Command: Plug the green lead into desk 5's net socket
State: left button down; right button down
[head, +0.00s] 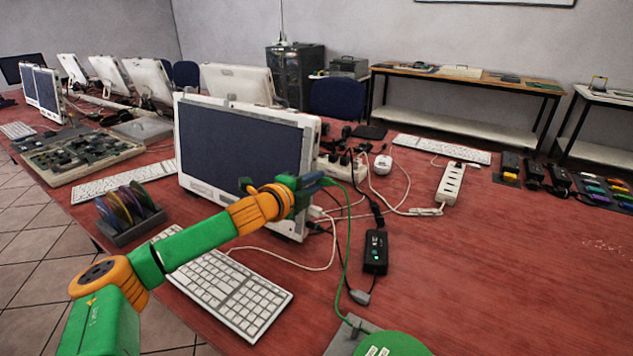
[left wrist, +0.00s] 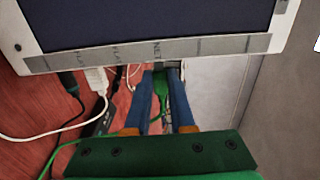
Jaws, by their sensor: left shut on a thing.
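My left gripper (head: 312,183) is shut on the plug of the green lead, at the right edge of the nearest monitor (head: 240,150). In the left wrist view the green plug (left wrist: 160,86) is between the two blue fingers (left wrist: 160,98), just below the NET mark on the grey label strip (left wrist: 115,54). The plug points at the monitor's edge. The socket is mostly hidden, so I cannot tell whether the plug is in it. The green lead (head: 346,235) hangs from the gripper to the table. I cannot read a desk number. My right gripper is not in view.
A white plug (left wrist: 96,79) and a dark plug (left wrist: 68,82) sit under other parts of the strip. A black adapter (head: 376,252), a white power strip (head: 451,184) and tangled cables lie right of the monitor. A keyboard (head: 235,293) lies in front.

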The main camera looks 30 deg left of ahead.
pick_arm(q)
jog(key=shift+a+p, duration=0.65)
jog(key=shift+a, duration=0.15)
jog(key=c, duration=0.7)
grip_release()
